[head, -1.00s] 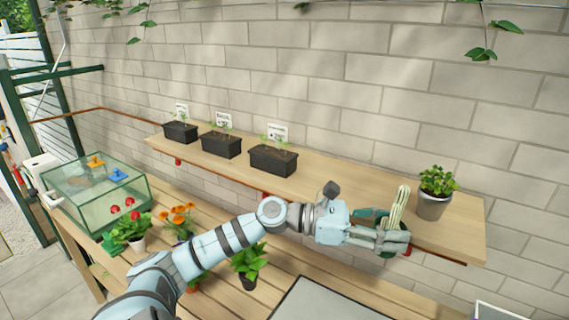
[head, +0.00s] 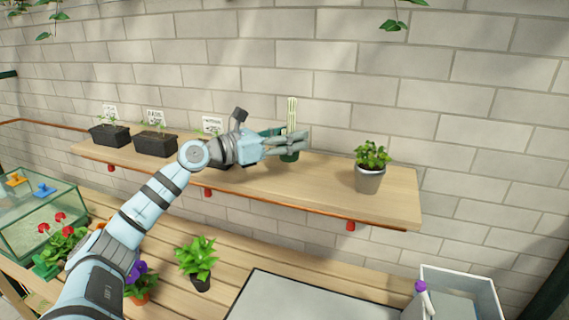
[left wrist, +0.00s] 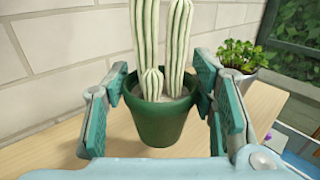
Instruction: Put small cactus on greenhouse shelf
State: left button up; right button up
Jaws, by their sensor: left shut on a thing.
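The small cactus (head: 292,112) has pale ribbed columns and stands upright in a dark green pot. In the left wrist view its pot (left wrist: 158,122) sits between the two finger pads. My left gripper (head: 291,143) is shut on the pot, over the middle of the wooden greenhouse shelf (head: 320,190). I cannot tell whether the pot's base touches the shelf, as the fingers hide part of the pot. My right gripper is in neither view.
A leafy plant in a grey pot (head: 369,181) stands right of the cactus. Black seedling planters (head: 156,145) line the shelf's left part. Below are a glass terrarium (head: 35,225), potted flowers, a green plant (head: 198,258) and a white bin (head: 460,290). Shelf between cactus and grey pot is clear.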

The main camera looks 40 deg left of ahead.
aim_at(281, 157)
pick_arm(q)
notch_tip(281, 157, down, 5)
jog(key=shift+r+b, duration=0.1)
jog(key=shift+b, duration=0.3)
jog(key=o, duration=1.3)
